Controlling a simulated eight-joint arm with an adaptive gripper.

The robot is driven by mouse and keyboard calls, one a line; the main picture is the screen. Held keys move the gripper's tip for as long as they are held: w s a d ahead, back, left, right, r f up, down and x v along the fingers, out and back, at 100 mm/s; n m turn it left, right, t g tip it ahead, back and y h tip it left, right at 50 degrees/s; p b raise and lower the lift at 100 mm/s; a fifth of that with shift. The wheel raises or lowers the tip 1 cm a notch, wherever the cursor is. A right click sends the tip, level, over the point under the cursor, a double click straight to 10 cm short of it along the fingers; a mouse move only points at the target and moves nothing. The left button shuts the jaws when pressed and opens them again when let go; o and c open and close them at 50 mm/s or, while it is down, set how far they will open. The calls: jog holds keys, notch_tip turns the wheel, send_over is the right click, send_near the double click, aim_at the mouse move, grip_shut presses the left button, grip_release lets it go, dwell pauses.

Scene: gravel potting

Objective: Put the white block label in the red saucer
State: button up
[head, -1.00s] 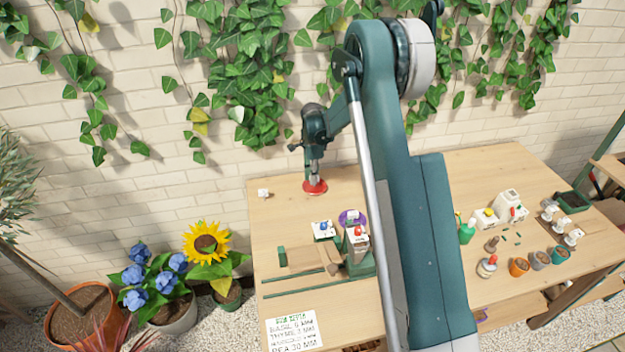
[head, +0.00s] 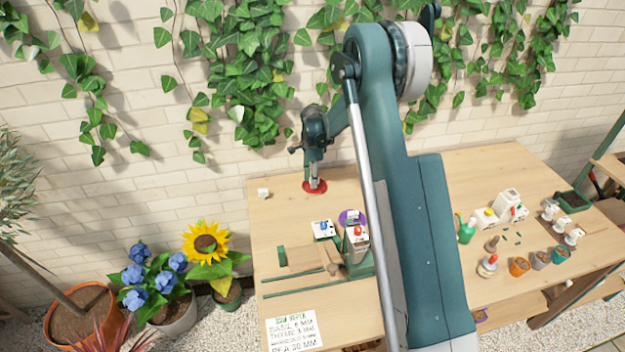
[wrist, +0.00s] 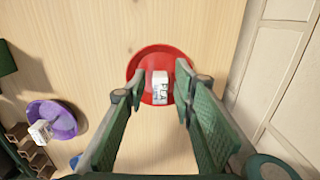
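The red saucer (wrist: 146,63) lies on the table near its back edge; it also shows in the head view (head: 322,187). A white block label (wrist: 160,86) with dark lettering, seemingly "PEA", appears inside the saucer in the wrist view. My gripper (wrist: 160,88) is over the saucer, with its green fingers on either side of the block. Gaps show between the block and both fingertips, so the fingers look open. In the head view, my gripper (head: 313,183) points down at the saucer and hides the block.
A purple saucer (wrist: 62,117) holding another white block (wrist: 40,132) stands nearby. A small white block (head: 263,193) lies left of the red saucer. White and green devices (head: 357,245) stand nearer the front. Pots (head: 519,267) stand at the right. A wall is close behind.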

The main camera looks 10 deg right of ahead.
jog(key=shift+r, duration=0.1)
notch_tip(320, 180, up, 12)
jog(key=shift+p, duration=0.4)
dwell(0.4)
dwell(0.5)
